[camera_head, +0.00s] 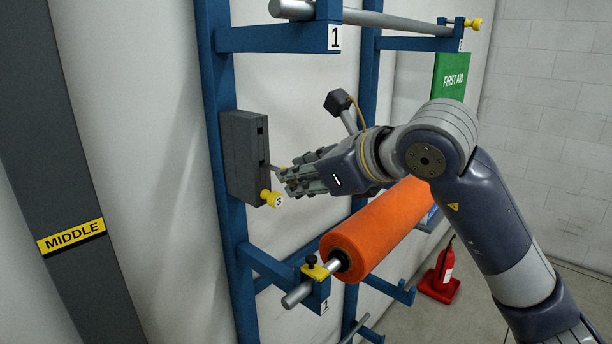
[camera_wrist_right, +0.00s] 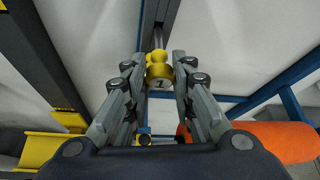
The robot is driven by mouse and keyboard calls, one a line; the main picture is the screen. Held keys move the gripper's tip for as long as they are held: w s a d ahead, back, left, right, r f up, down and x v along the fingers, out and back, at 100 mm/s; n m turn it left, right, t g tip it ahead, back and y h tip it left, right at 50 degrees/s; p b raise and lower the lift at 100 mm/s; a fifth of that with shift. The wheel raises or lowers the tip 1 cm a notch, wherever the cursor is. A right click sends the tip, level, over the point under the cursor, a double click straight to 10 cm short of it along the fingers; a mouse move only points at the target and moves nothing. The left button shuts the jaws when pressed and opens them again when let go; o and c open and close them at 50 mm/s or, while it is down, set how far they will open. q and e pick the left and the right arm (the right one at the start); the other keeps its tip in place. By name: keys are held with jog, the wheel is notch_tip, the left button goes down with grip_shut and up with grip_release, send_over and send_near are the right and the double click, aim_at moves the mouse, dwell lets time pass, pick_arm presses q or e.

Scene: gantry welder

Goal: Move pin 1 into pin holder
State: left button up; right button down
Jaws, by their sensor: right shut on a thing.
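Pin 1 (camera_wrist_right: 159,76), a yellow-headed pin with a metal shaft, shows between the fingers of my right gripper (camera_wrist_right: 157,85) in the wrist view. Its shaft points away from the gripper. In the head view my right gripper (camera_head: 284,178) is at the front face of the grey pin holder (camera_head: 239,155), and its fingers mostly hide the pin. I cannot tell how far the shaft is in a slot. A yellow pin marked 3 (camera_head: 269,198) sits at the holder's lower end, just below my fingers. My left gripper is not in view.
The holder is mounted on a blue rack post (camera_head: 215,80). An orange roll (camera_head: 375,230) on a metal bar lies below my right arm, with a yellow bracket (camera_head: 315,271) at its near end. An upper bar (camera_head: 375,17) crosses above. A fire extinguisher (camera_head: 444,265) stands behind.

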aim_at(279, 169)
jog(key=shift+w+a, duration=0.8)
jog(key=shift+a, duration=0.3)
jog(key=shift+w+a, duration=0.8)
jog(key=shift+a, duration=0.25)
jog(key=c, duration=1.3)
grip_release()
jog(key=shift+s+d, duration=0.1)
